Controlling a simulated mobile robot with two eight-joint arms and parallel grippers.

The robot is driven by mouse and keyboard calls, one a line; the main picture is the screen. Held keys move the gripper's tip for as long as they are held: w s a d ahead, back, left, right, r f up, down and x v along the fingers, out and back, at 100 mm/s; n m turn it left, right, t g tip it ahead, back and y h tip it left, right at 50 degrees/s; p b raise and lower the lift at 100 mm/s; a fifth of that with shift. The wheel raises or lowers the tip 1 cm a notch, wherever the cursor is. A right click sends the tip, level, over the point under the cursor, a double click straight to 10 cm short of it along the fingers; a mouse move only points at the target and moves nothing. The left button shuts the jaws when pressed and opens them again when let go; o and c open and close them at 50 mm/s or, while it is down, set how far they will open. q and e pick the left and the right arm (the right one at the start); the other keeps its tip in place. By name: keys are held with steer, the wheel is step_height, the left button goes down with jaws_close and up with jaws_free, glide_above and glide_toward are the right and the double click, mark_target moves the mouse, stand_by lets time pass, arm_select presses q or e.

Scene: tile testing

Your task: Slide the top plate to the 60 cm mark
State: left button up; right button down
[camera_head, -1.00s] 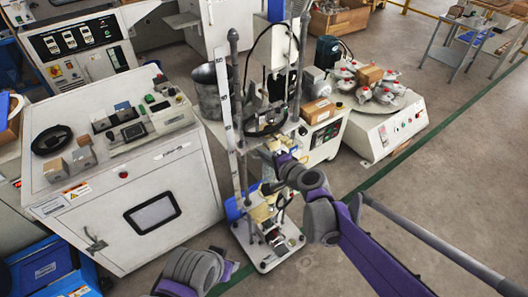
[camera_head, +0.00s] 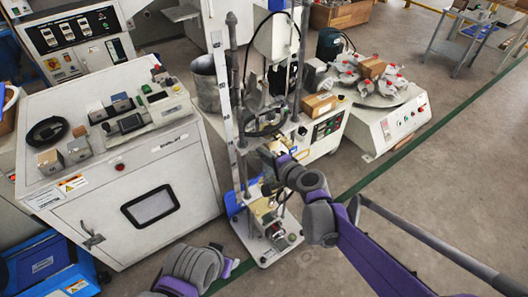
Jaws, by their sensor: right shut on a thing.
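The tile tester is a tall stand with two upright rods and a white scale strip (camera_head: 222,90) along its left side. The scale's marks are too small to read. My right gripper (camera_head: 266,155) is at the stand, below the black ring (camera_head: 266,122) and right of the scale's lower part. It is shut on a small part there that looks like the top plate; the fingers mostly hide it. A yellowish block (camera_head: 264,207) sits lower, above the stand's white base (camera_head: 290,243).
A white cabinet (camera_head: 90,215) with small blocks and a black coil on top stands close on the left. A metal bucket (camera_head: 207,88) is behind the scale. A round rack of fittings (camera_head: 392,92) stands at the right. The floor (camera_head: 450,190) at right is open.

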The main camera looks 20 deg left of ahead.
steer(key=shift+f+b, duration=0.55)
steer(key=shift+f, duration=0.55)
steer(key=shift+f+b, duration=1.15)
steer(key=shift+f, duration=0.75)
steer(key=c, duration=1)
jaws_free()
steer(key=shift+o, duration=0.2)
steer(key=p+v, duration=0.2)
steer(key=v, duration=0.5)
